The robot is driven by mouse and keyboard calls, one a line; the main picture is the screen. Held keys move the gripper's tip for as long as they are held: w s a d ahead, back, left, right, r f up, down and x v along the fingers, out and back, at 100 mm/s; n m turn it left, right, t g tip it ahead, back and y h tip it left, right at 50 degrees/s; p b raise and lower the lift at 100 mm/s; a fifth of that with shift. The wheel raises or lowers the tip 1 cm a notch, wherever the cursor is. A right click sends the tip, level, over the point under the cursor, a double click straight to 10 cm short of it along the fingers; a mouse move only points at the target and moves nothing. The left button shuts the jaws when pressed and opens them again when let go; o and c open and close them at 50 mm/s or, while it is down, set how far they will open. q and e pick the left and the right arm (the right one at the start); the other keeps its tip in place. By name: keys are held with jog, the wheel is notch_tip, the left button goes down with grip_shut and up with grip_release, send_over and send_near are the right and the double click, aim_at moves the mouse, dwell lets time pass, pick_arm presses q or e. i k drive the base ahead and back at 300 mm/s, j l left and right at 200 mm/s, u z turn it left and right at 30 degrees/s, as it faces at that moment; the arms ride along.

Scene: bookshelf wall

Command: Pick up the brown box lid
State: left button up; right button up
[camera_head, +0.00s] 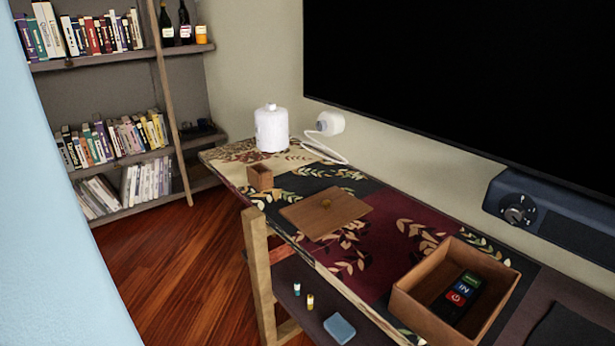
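The brown box lid (322,214) lies flat on the patterned table top. It is a thin square board with a small round knob near its middle. An open brown box (408,293) stands to its right, near the front edge of the table. Inside the box is a dark remote-like object (463,290) with green, blue and red marks. Neither of my grippers is in view.
A small brown cup-like box (260,177) and a white canister (271,130) stand on the table (228,164) left of the lid. A lower shelf holds small items and a blue pad (340,328). A dark screen (470,70) hangs behind. Bookshelves (120,158) stand left.

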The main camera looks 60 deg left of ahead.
aim_at(318, 215)
jog(key=u, duration=1.65)
